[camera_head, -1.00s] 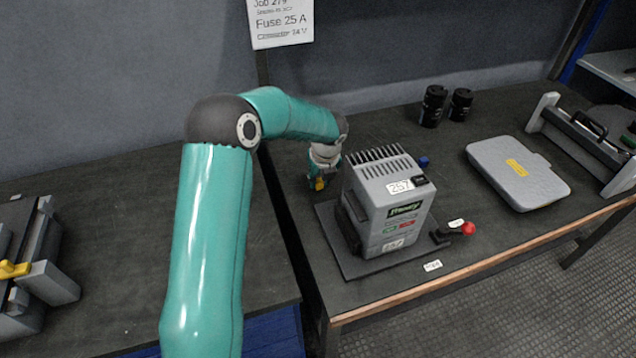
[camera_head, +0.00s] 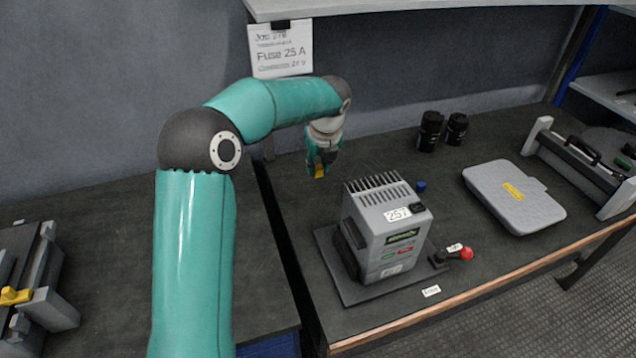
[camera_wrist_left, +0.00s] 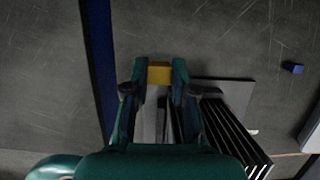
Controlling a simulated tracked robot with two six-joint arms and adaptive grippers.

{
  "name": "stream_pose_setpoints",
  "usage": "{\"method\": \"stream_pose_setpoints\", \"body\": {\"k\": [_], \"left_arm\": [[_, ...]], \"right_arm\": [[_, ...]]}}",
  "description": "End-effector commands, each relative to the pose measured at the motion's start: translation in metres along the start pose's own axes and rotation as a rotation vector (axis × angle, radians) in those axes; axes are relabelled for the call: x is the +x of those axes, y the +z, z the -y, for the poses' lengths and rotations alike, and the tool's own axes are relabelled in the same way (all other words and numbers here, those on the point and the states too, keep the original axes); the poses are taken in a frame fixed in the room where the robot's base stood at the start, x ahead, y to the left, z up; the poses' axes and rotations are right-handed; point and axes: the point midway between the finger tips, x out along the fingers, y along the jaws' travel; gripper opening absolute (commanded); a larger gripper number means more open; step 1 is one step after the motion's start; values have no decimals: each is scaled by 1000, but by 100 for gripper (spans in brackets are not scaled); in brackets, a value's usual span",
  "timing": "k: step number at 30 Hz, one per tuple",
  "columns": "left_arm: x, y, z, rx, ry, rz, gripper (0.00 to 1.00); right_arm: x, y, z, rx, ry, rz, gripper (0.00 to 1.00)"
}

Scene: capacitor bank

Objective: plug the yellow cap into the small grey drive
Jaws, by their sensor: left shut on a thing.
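My left gripper (camera_head: 320,165) is shut on the yellow cap (camera_head: 320,171) and holds it above the bench, behind and to the left of the small grey drive. In the left wrist view the yellow cap (camera_wrist_left: 159,74) sits between the two fingertips. The small grey drive (camera_head: 385,230) is a box labelled 257 with a finned top, standing upright on a dark base plate (camera_head: 350,290). Its fins (camera_wrist_left: 235,135) show below and right of the gripper in the left wrist view. The drive's socket cannot be made out. My right gripper is not in view.
A small blue cap (camera_head: 421,187) lies behind the drive; it also shows in the left wrist view (camera_wrist_left: 292,68). Two black cylinders (camera_head: 430,131) stand at the back. A grey case (camera_head: 513,195) lies to the right. A red-knobbed lever (camera_head: 466,253) is at the drive's front right.

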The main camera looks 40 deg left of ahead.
Motion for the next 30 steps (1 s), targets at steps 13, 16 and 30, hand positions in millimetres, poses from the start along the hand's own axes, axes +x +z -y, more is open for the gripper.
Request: {"method": "stream_pose_setpoints", "body": {"k": [13,16,30], "left_arm": [[-59,18,0,1,0,1,10],[-60,19,0,0,1,0,10],[-60,18,1,1,0,0,10]], "right_arm": [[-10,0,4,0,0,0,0],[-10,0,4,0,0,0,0],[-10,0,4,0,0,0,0]]}}
